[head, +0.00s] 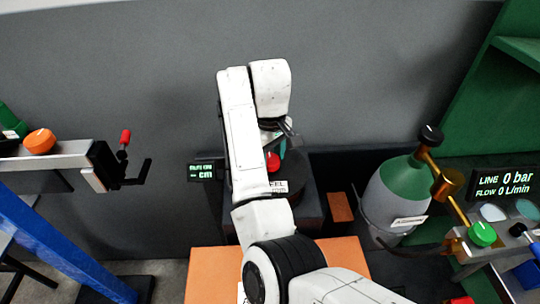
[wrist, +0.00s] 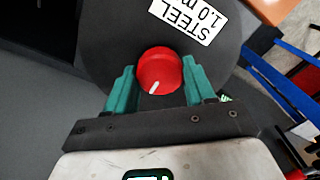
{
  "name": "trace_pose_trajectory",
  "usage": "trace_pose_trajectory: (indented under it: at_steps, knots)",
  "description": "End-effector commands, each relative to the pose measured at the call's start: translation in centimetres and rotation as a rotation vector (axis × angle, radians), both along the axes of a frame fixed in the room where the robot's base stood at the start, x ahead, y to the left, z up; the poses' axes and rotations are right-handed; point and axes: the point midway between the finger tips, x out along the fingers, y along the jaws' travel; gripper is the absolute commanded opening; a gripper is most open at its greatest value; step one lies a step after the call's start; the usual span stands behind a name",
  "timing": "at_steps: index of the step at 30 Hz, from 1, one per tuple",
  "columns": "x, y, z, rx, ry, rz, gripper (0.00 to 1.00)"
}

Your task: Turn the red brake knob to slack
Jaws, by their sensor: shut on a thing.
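The red brake knob (wrist: 160,70) shows in the wrist view, with a white pointer line on its face that points down and slightly left. It sits on a dark round disc (wrist: 105,45) with a white "STEEL 1.0 m" label (wrist: 190,18). My gripper (wrist: 160,80) has its two teal fingers on either side of the knob and is shut on it. In the head view the red knob (head: 272,161) shows partly beside my white arm, which hides much of the disc. No marks for slack are readable.
A small display (head: 205,171) reading "cm" stands left of my arm. At the right are a green-topped gas cylinder (head: 395,190) and a "LINE 0 bar" panel (head: 505,184). At the left is a rail with an orange knob (head: 40,141) and a red-handled crank (head: 124,140).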

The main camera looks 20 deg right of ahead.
Motion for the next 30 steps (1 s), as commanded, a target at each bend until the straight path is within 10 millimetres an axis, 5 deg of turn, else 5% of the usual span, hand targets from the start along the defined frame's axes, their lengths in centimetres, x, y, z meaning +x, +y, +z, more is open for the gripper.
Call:
trace_pose_trajectory:
  at_steps: [9,10,18,30]
  knots:
    - [0.1,0.1,0.1,0.001,-0.002,0.006,0.23]
    - [0.1,0.1,0.1,0.001,-0.002,0.006,0.55]
    - [0.0,0.0,0.0,0.0,-0.001,0.003,0.8]
    - [0.2,0.1,1.1,0.001,-0.005,0.002,0.8]
